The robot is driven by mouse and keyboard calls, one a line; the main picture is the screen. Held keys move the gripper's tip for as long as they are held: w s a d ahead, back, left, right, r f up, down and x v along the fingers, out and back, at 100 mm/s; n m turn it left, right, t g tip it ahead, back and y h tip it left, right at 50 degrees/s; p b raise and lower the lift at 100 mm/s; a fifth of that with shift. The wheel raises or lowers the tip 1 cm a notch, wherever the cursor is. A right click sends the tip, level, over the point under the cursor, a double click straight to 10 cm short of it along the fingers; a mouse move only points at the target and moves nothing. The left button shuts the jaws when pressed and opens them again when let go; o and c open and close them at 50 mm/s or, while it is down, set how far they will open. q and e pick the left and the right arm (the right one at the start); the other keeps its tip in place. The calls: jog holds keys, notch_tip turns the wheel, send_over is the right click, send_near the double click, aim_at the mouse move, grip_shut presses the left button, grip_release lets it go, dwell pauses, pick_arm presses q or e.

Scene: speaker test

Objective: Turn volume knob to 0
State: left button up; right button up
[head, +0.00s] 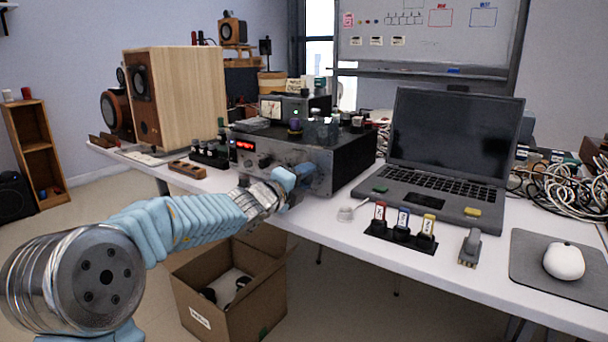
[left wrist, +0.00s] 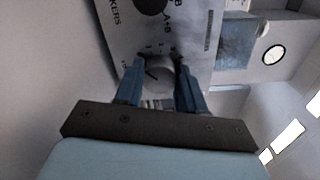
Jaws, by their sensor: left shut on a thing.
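The amplifier (head: 300,150) is a dark box with a grey front panel and a red display, standing on the white table. My left gripper (head: 296,180) reaches its front panel at the right end. In the left wrist view, the two blue fingers of the gripper (left wrist: 158,70) are shut on a round grey knob (left wrist: 160,77) with a dark pointer line. Small scale marks surround this knob, most too small to read. The gripper hides the knob in the head view. A larger black knob (left wrist: 153,4) sits beside it, near "A+B" lettering. My right gripper is not in view.
A laptop (head: 440,150) stands right of the amplifier. A black stand (head: 400,238) with coloured tags and a mouse (head: 564,261) lie near the table's front edge. A wooden speaker (head: 190,100) stands left. An open cardboard box (head: 250,300) is on the floor below.

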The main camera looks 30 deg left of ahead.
pick_arm(q)
jog(key=shift+f, duration=0.15)
dwell(0.3)
jog(key=o, duration=1.1)
jog(key=shift+c, duration=0.2)
jog(key=s+a, duration=0.1)
jog(key=s, duration=1.2)
jog(key=shift+s+p, duration=0.35)
jog(key=shift+s, duration=0.05)
jog(key=shift+a, duration=0.1)
